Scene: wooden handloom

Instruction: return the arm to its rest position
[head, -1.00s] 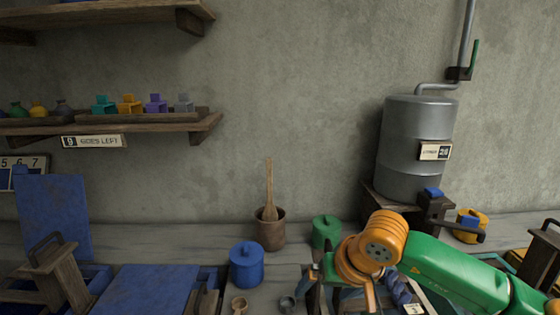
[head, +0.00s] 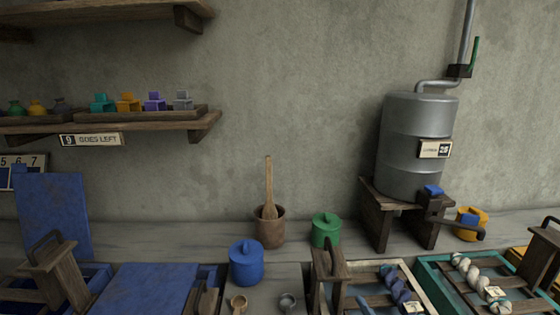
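Neither of my arms nor grippers shows in the head view now. The bench (head: 340,262) where an arm was seen is open to view. A green lidded pot (head: 325,230) and a blue lidded pot (head: 246,263) stand on it. Whether the grippers are open or shut is hidden, as both are out of frame.
A mortar with a pestle (head: 270,228) stands behind the blue pot. A metal tank (head: 415,145) sits on a wooden stand (head: 375,218) at right. A pale-rimmed tray (head: 428,300) and a teal tray (head: 440,285) hold yarn skeins. Shelves (head: 150,127) are on the left wall.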

